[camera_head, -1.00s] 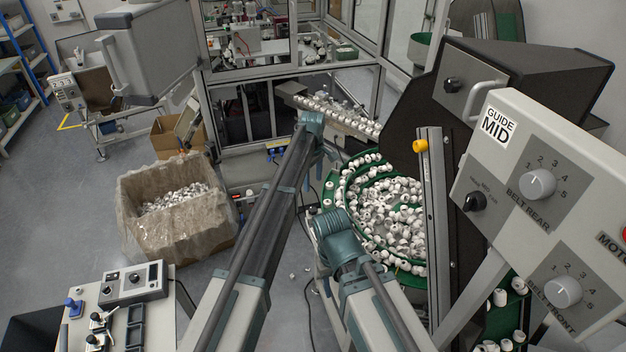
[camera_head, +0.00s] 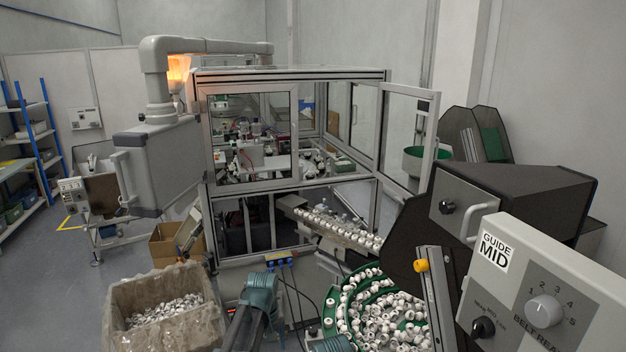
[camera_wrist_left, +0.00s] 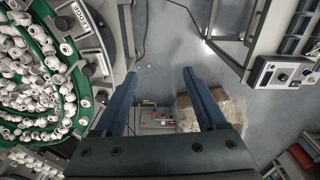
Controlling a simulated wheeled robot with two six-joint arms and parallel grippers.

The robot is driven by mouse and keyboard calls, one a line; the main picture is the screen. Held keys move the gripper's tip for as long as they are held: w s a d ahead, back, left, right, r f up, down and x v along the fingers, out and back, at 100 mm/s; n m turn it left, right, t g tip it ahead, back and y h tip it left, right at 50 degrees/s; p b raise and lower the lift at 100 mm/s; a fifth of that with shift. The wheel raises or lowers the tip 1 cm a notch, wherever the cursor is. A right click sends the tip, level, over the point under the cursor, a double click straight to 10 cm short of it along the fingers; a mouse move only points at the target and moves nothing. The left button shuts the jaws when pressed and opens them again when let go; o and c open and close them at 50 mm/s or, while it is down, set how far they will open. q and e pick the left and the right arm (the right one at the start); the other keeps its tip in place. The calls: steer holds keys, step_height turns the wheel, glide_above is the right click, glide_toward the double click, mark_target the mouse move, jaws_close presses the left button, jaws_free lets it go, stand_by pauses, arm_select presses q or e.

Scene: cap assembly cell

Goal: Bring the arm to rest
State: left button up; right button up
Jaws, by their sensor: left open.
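My left gripper (camera_wrist_left: 160,73) shows in the left wrist view with its two blue fingers well apart and nothing between them. It hangs above the grey floor. Past the fingers, lower in that view, are a small control box (camera_wrist_left: 153,120) and the lined carton (camera_wrist_left: 216,108). Another teal joint of mine (camera_head: 331,344) shows at the bottom edge.
A green feeder bowl of white caps (camera_head: 385,315) stands right of my arm joints. A control panel (camera_head: 520,262) and dark hopper (camera_head: 515,205) fill the right. A framed glass machine (camera_head: 292,75) stands ahead.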

arm_select(q)
steer(key=s+a+m, duration=0.2)
steer(key=s+a, duration=0.1)
steer(key=s, duration=0.5)
steer(key=s+a+m, duration=0.2)
steer(key=s+m, duration=0.1)
steer(key=s, duration=0.5)
steer(key=s+d+f+m+b, duration=0.1)
steer(key=d+f+b, duration=0.2)
steer(key=f+b, duration=0.4)
steer(key=s+d+f+m+b, duration=0.1)
steer(key=d+f+b, duration=0.3)
steer(key=f+b, duration=0.3)
steer(key=s+d+f+m+y+b, duration=0.1)
steer(key=d+f+b, duration=0.3)
steer(key=f+b, duration=0.4)
steer(key=shift+s+g, duration=0.3)
steer(key=shift+s, duration=0.3)
